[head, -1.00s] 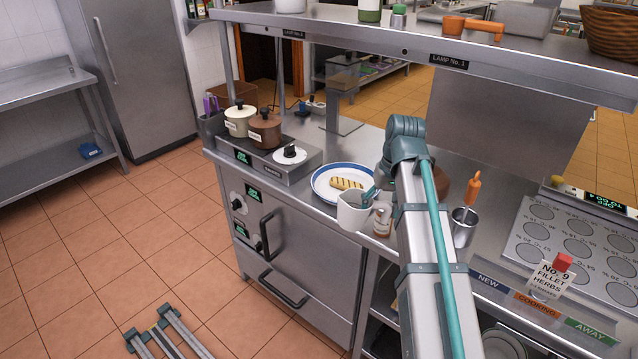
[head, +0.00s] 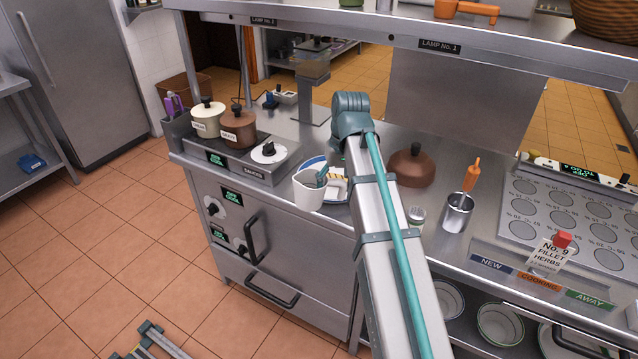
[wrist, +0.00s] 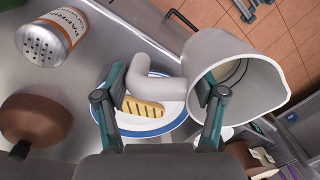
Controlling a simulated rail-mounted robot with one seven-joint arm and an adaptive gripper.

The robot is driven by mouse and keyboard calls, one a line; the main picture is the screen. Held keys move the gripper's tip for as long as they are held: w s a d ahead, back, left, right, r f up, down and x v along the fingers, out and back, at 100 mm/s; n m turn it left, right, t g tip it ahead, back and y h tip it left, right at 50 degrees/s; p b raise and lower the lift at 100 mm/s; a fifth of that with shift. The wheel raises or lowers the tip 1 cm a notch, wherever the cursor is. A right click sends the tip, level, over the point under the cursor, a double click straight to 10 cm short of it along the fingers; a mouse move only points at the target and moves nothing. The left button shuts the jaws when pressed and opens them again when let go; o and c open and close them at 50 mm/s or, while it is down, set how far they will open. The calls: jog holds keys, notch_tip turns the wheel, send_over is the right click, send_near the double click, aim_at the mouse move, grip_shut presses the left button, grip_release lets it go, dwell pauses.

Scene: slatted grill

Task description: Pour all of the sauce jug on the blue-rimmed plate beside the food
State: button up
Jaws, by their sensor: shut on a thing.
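The white sauce jug (head: 309,190) is in my gripper, in front of the plate in the head view and roughly upright. In the wrist view the jug (wrist: 228,55) shows its open mouth; I see no sauce inside it. My gripper (wrist: 160,88) is shut on the jug's handle. The blue-rimmed plate (head: 312,162) sits on the steel counter, partly hidden by the jug and my arm. It also shows beneath the handle in the wrist view (wrist: 150,133). The grill-marked food (wrist: 143,107) lies on the plate, partly seen in the head view (head: 336,175).
A paprika shaker (wrist: 48,38) and a brown domed lid (head: 411,166) stand to the right of the plate. Two lidded pots (head: 238,128) stand left. A shelf (head: 400,32) runs overhead.

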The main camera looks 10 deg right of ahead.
jog(key=shift+d+r+p, duration=0.3)
jog(key=shift+d+r, duration=0.1)
jog(key=w+d+f+n+h+p, duration=0.1)
jog(key=w+d+n+p, duration=0.2)
jog(key=w+d+p, duration=0.4)
jog(key=w+d+f+n+h+p, duration=0.1)
jog(key=w+d+f+n+p, duration=0.1)
jog(key=w+d+p, duration=0.4)
jog(key=w+d+n, duration=0.1)
jog(key=w+d, duration=0.3)
jog(key=w, duration=0.5)
jog(key=shift+w+d+g+p, duration=0.25)
jog(key=shift+g+p, duration=0.1)
jog(key=shift+g, duration=0.05)
jog(key=shift+a, duration=0.1)
jog(key=s+a+r+t+h, duration=0.4)
jog(key=a+h, duration=0.3)
jog(key=h, duration=0.1)
jog(key=shift+a, duration=0.3)
